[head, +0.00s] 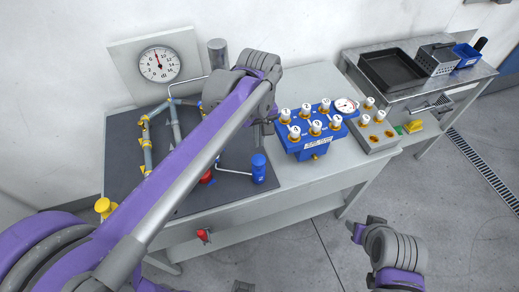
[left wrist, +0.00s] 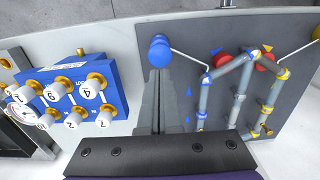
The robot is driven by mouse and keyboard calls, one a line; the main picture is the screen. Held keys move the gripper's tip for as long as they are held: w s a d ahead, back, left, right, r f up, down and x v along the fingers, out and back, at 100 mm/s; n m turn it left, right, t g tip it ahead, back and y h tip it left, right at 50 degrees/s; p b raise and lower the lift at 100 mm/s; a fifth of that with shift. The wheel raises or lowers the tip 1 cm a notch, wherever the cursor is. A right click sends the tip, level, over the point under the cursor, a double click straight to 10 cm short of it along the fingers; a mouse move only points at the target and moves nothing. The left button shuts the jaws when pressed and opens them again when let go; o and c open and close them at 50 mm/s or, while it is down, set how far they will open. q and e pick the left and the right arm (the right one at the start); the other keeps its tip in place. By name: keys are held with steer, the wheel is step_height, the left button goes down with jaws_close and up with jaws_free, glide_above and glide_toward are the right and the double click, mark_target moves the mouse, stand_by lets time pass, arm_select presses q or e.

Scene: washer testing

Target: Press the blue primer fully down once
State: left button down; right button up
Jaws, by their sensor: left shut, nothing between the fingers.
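The blue primer (head: 259,170) is an upright blue cylinder with a rounded cap. It stands at the front right corner of the dark board, with a thin white tube running to it. In the left wrist view the primer (left wrist: 160,50) lies just beyond my fingertips. My left gripper (left wrist: 159,72) is shut and empty, pointing toward the primer. Whether it touches the cap I cannot tell. In the head view my left arm crosses the board and its gripper (head: 266,128) hangs above and behind the primer, partly hidden. My right gripper (head: 364,226) is low at the right, away from the bench.
A blue valve block (head: 310,140) with white numbered knobs stands right of the primer. A grey block (head: 376,136) with gold fittings sits beyond it. Pipes (left wrist: 240,75) and red parts cover the dark board. A side table with a black tray (head: 397,68) stands farther right.

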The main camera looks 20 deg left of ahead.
arm_select(q)
step_height(320, 180, up, 4)
steer(key=shift+r, duration=0.25)
steer(key=shift+a, duration=0.15)
stand_by(0.3)
